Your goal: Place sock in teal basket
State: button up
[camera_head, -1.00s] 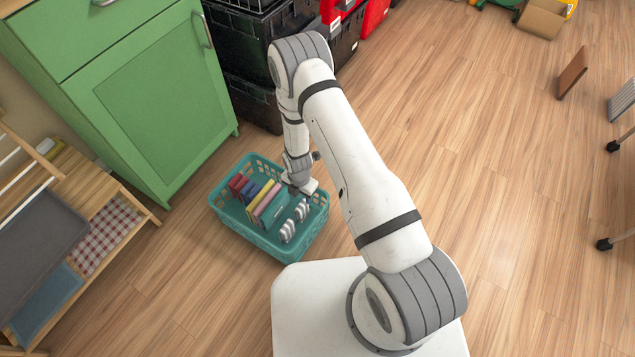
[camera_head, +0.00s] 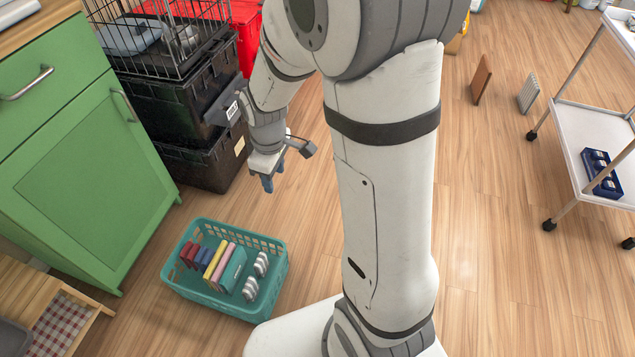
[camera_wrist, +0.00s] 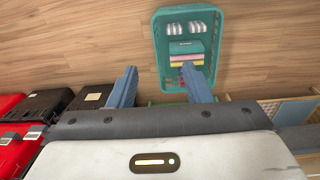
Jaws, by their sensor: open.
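The teal basket (camera_head: 178,284) stands on the wood floor, low and left of centre in the head view. It also shows at the top of the wrist view (camera_wrist: 157,45). Inside are several upright coloured books (camera_head: 217,262) and two white-and-grey striped items (camera_head: 261,264) on the right side; I cannot tell if either is a sock. No other sock is distinguishable. My gripper (camera_head: 273,181) is open and empty, above and behind the basket, apart from it. Its blue fingers are spread in the wrist view (camera_wrist: 158,67).
Black stacked totes (camera_head: 196,160) with a wire crate (camera_head: 165,35) on top stand behind the gripper, red totes (camera_head: 245,25) beyond. A green cabinet (camera_head: 85,170) is left of the basket. A white cart (camera_head: 575,130) is at right; the floor between is mostly clear.

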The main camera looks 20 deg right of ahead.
jog(key=s+d+r+m, duration=0.5)
jog(key=s+r+m, duration=0.5)
jog(key=s, duration=0.4)
jog(key=shift+d, duration=0.15)
jog(key=shift+r, duration=0.15)
notch_tip(320, 180, up, 30)
jog(key=t+p, duration=0.1)
jog(key=p, duration=2.6)
jog(key=shift+s+t, duration=0.15)
jog(key=shift+t, duration=0.25)
jog(key=shift+f, duration=0.2)
jog(key=shift+c, duration=0.4)
